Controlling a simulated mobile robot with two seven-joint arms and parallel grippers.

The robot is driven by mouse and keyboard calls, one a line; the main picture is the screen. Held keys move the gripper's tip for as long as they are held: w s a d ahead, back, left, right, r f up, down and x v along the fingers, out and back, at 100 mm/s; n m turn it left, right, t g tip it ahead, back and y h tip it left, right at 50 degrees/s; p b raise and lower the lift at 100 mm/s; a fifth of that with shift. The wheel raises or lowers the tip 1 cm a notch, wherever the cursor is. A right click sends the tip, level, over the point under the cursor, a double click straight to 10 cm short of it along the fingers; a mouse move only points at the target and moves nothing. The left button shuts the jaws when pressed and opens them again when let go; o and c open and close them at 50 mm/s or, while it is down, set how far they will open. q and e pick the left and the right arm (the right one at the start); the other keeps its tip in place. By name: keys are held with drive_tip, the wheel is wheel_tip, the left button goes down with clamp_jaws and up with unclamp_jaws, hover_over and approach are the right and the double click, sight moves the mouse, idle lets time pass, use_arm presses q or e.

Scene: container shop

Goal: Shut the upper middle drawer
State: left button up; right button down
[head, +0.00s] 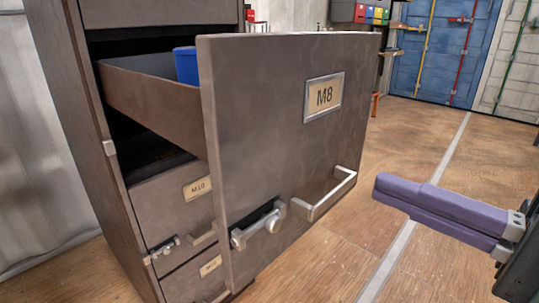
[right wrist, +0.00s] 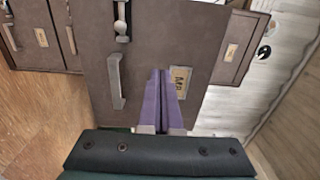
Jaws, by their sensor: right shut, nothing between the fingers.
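The drawer labelled M8 (head: 268,130) stands pulled far out of the dark cabinet, and its front panel also shows in the right wrist view (right wrist: 150,45). It has a silver bar handle (head: 325,196) and a latch (head: 258,226) with a round knob. My right gripper (head: 380,187) has purple fingers pressed together with nothing between them. In the head view its tips point at the panel from the right, a little apart from the handle. In the right wrist view the fingers (right wrist: 161,72) point at the panel between handle and label. My left gripper is not in view.
A blue bin (head: 186,66) sits inside the open drawer. Below it are shut drawers, one labelled M10 (head: 172,203), with latches and handles. The wooden floor (head: 420,150) to the right is clear. Blue doors (head: 445,50) stand at the back.

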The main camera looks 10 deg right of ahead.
sight(286, 150)
drive_tip(key=p+x, duration=0.1)
drive_tip(key=x, duration=0.8)
drive_tip(key=shift+w+a, duration=0.15)
drive_tip(key=shift+a, duration=0.05)
drive_tip(key=shift+w+a, duration=0.3)
drive_tip(key=shift+w, duration=0.05)
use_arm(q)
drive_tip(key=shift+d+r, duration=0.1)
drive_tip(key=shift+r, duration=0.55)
